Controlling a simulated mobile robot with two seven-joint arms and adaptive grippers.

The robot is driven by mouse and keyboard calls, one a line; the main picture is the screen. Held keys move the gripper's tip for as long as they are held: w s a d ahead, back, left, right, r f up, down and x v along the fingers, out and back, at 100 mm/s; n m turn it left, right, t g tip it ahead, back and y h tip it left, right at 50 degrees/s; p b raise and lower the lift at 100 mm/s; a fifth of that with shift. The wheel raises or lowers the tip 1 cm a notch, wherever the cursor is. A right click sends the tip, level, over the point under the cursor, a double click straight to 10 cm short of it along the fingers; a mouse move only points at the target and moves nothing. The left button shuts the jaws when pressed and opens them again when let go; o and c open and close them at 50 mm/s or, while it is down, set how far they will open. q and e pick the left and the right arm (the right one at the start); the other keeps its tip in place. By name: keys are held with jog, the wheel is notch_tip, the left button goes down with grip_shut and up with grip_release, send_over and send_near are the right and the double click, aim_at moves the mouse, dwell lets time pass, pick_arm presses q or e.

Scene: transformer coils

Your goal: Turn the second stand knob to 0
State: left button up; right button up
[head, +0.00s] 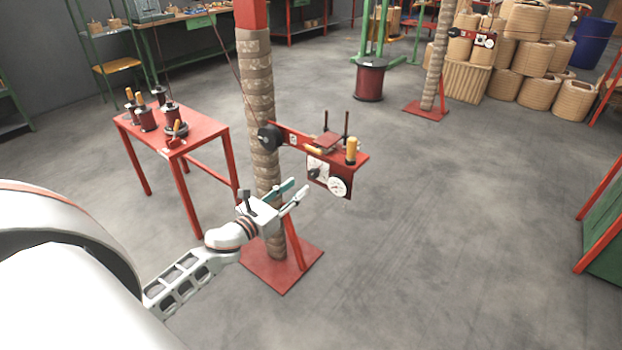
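The near stand is a wrapped column (262,120) on a red base plate, with a red arm carrying a small panel. On the panel are a dark knob (314,173) and a round white gauge (338,186); their readings are too small to tell. A farther stand (436,70) has a similar panel with a white gauge (489,43); its knob is too small to make out. I cannot tell which stand is the second. My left gripper (297,189) is open and empty, just below and left of the near panel, apparently not touching it. My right gripper is not in view.
A red table (205,127) with several dark spools stands left of the near column. A dark red drum (370,80) is behind, and stacked tan coils (530,60) fill the back right. A green-and-red frame (603,225) is at the right edge. The floor right of the near stand is clear.

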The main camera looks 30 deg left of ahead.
aim_at(312, 176)
pick_arm(q)
jog(key=w, duration=0.7)
jog(key=shift+w+d, duration=0.3)
jog(key=c, duration=0.8)
